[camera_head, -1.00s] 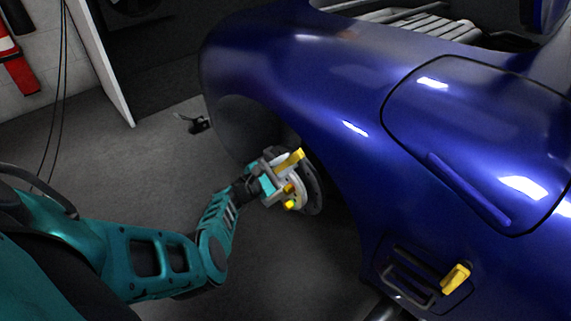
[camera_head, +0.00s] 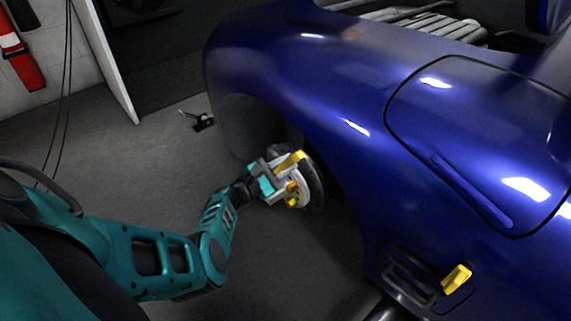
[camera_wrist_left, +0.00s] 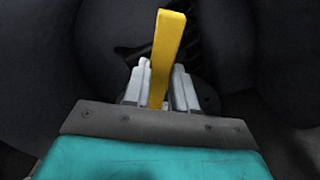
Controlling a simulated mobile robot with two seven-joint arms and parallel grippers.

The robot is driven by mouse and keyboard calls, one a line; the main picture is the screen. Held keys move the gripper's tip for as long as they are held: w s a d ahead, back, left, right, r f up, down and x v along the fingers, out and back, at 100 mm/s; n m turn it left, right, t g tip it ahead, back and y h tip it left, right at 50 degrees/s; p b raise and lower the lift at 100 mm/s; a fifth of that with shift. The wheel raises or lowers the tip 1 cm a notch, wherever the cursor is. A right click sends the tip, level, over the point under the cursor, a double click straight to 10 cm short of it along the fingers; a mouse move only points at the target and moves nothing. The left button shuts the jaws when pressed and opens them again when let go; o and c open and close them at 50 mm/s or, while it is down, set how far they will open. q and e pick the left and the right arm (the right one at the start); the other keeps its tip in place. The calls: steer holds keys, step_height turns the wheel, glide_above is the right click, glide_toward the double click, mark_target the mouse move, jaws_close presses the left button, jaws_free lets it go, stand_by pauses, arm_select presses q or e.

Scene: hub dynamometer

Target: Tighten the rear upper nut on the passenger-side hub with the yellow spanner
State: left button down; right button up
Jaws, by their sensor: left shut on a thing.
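The yellow spanner (camera_head: 291,160) is in my left gripper (camera_head: 277,176) at the hub (camera_head: 316,186), inside the blue car's wheel arch. In the left wrist view the spanner (camera_wrist_left: 169,45) stands up between the two pale fingers of the left gripper (camera_wrist_left: 160,88), which are shut on it. Other yellow parts (camera_head: 292,188) show at the hub just below the spanner, partly behind the gripper. I cannot tell which nut the spanner's far end meets, or whether it touches one. My right gripper is not in view.
The blue car body (camera_head: 330,90) curves close above and to the right of the hub. A yellow piece (camera_head: 456,278) sits by a vent low on its side. The grey floor (camera_head: 120,190) at the left is mostly open. A white panel (camera_head: 103,65) stands behind.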

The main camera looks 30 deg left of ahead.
arm_select(q)
steer(key=p+v, duration=0.1)
steer(key=v, duration=0.3)
steer(key=shift+s+a+p, duration=0.15)
steer(key=shift+s+p, duration=0.25)
stand_by(0.7)
